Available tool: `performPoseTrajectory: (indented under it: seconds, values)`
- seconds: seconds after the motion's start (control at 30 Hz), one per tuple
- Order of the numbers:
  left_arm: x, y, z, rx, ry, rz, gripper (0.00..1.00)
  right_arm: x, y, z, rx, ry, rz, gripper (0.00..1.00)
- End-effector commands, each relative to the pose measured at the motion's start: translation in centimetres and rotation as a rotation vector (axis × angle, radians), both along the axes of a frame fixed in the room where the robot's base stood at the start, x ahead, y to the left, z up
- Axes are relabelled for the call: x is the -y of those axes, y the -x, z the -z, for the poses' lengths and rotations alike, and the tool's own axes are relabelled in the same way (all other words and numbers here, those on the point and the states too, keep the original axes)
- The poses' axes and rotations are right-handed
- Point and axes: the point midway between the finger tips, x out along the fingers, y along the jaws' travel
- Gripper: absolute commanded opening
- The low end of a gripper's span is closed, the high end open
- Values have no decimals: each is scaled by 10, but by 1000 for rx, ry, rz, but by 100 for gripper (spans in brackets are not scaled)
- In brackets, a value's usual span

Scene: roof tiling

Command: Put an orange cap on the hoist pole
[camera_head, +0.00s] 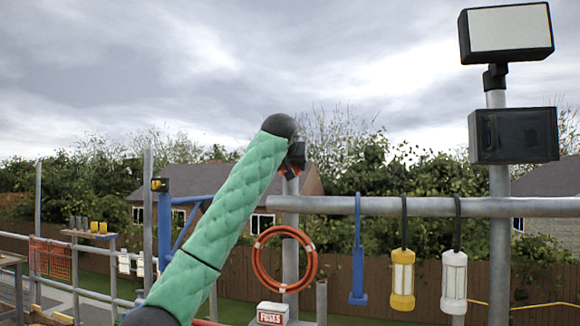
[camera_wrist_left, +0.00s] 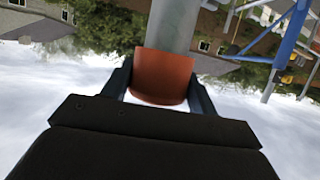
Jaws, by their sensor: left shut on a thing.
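My left arm reaches up across the head view, with my left gripper (camera_head: 292,165) at the top of an upright grey pole (camera_head: 291,228). In the left wrist view my left gripper (camera_wrist_left: 158,84) is shut on an orange cap (camera_wrist_left: 162,72), with a dark finger on each side. The grey pole (camera_wrist_left: 173,24) runs away from the cap and lines up with it. The cap overlaps the pole's end, but I cannot tell how far it sits over it. In the head view the gripper mostly hides the cap. My right gripper is not in view.
A horizontal grey rail (camera_head: 430,206) runs right from the pole, with a blue tool (camera_head: 358,270), a yellow lamp (camera_head: 402,280) and a white lamp (camera_head: 454,282) hanging from it. An orange ring (camera_head: 313,262) hangs by the pole. A floodlight post (camera_head: 499,240) stands right.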

Motion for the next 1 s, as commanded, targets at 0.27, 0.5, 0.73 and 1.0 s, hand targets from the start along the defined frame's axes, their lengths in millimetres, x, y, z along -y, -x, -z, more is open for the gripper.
performPoseTrajectory:
  seconds: [0.27,0.5,0.73,1.0]
  values:
    - [0,0,5,0,0,0,37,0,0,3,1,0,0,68]
    - [0,0,9,0,0,0,37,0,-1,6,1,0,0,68]
    - [0,0,14,0,0,0,37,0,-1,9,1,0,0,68]
    - [0,0,15,0,0,0,68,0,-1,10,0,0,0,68]
